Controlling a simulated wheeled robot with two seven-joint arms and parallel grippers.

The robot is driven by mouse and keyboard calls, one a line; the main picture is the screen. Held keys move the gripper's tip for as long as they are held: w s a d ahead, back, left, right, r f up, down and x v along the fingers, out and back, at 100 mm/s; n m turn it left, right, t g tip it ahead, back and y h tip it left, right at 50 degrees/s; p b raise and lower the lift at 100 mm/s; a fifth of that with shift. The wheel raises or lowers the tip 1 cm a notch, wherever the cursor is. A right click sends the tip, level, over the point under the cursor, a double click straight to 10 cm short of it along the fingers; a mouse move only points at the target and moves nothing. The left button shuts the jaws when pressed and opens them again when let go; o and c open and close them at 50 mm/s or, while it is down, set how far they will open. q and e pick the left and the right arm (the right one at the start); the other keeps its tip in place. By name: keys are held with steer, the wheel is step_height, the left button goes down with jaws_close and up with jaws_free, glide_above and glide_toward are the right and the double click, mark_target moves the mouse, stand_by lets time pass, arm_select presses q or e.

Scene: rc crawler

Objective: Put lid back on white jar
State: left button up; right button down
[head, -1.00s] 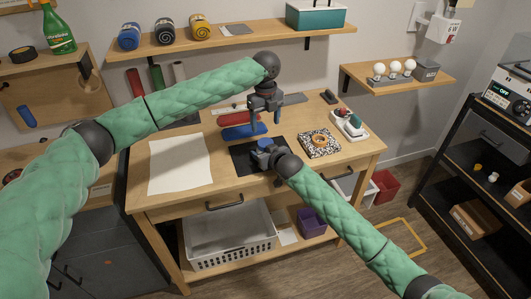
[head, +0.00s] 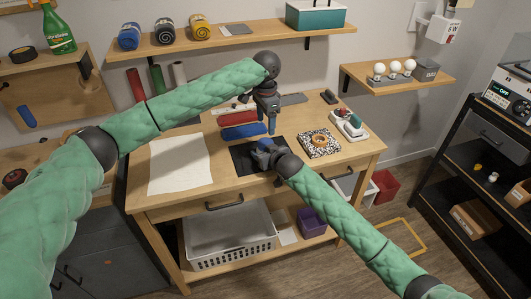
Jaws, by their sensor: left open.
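My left gripper (head: 270,128) points down above the black mat (head: 243,163) on the workbench. It is open, seen nearly edge-on, with nothing visible between its fingers. My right gripper (head: 262,155) is low over the mat, just below the left one in the picture. A small blue thing (head: 265,144) shows at the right gripper; I cannot tell whether it is the lid or part of the jar, or whether the fingers hold it. I cannot make out a white jar; it may be hidden by the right gripper.
A white sheet (head: 180,164) lies on the left of the workbench (head: 223,190). A blue tray (head: 244,131) lies behind the mat.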

mark_target(266, 142)
arm_select(q)
steer(key=n, duration=0.4)
steer(key=shift+n, duration=0.3)
steer(key=n, duration=1.2)
steer(key=shift+f, duration=0.1)
steer(key=shift+f, duration=3.9)
